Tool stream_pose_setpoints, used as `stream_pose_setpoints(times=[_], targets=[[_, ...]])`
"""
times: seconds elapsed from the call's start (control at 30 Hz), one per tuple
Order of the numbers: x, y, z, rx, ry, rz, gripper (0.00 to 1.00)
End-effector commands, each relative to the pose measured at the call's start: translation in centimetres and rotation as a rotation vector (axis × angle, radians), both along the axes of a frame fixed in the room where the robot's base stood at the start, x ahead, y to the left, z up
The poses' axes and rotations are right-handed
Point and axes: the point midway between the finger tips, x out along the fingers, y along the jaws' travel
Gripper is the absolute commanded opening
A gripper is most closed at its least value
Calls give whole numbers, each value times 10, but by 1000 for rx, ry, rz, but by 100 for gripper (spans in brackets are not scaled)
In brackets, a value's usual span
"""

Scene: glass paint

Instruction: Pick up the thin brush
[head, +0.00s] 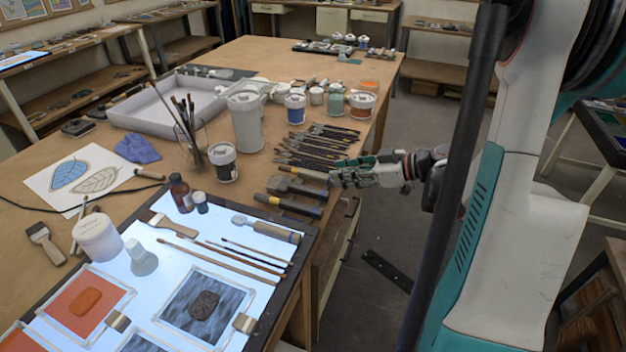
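Several thin brushes lie side by side on the lit panel (165,262) at the front. One is a long brush with a pale wooden handle (216,262); a slimmer, darker brush (254,250) lies just right of it. My gripper (336,171) is at the table's right edge, beyond and to the right of these brushes. Its fingers point left, beside a row of dark-handled tools (313,146) and a tool with a pale handle end (303,173). The fingers are small here; I cannot tell whether they touch or grip a tool.
A glass jar (192,150) holds upright brushes. A grey canister (246,122), a lidded paint jar (223,162) and more paint jars (295,108) stand behind. A wide brush (168,223) and a wooden-handled tool (267,229) also lie on the panel.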

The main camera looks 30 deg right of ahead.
Motion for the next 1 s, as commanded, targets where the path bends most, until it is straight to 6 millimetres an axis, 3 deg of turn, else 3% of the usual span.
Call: stream_pose_setpoints(times=[0.6, 0.93, 1.0], targets=[[51, 37, -25, 0, 0, 1, 28], [57, 41, -25, 0, 0, -1, 28], [57, 41, -25, 0, 0, -1, 15]])
